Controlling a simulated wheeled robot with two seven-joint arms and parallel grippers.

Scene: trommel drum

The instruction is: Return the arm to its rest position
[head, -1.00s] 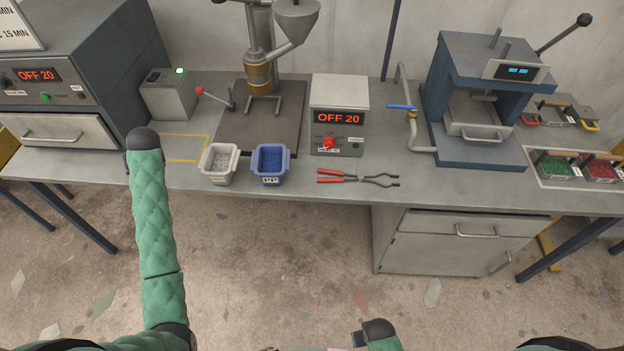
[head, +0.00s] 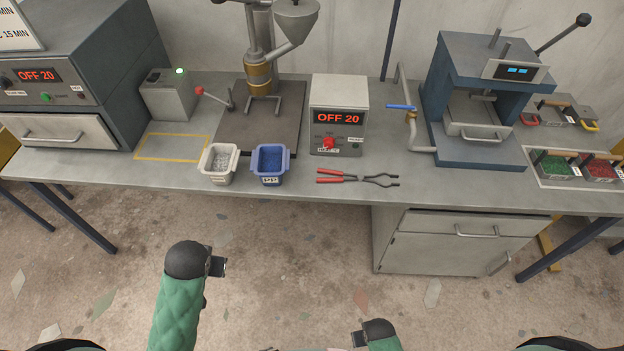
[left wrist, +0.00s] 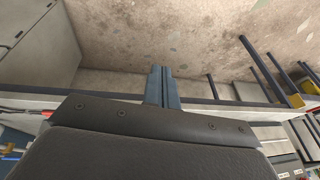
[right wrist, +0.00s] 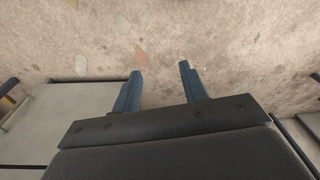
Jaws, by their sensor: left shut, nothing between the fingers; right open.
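My left arm is in green padding, and its gripper (head: 218,266) hangs in front of the bench, over the floor, clear of the bench's front edge. In the left wrist view the two fingers (left wrist: 162,87) lie together, with nothing between them. My right gripper (head: 358,339) shows at the bottom of the head view, low in front of the bench. In the right wrist view its two fingers (right wrist: 160,80) stand apart, with only floor showing between them.
The grey bench (head: 340,195) carries a white bin (head: 218,178), a blue bin (head: 270,180), red-handled tongs (head: 358,178), a controller box (head: 338,115) and a press (head: 440,155). A drawer cabinet (head: 450,250) stands under it. The floor (head: 280,240) in front is clear.

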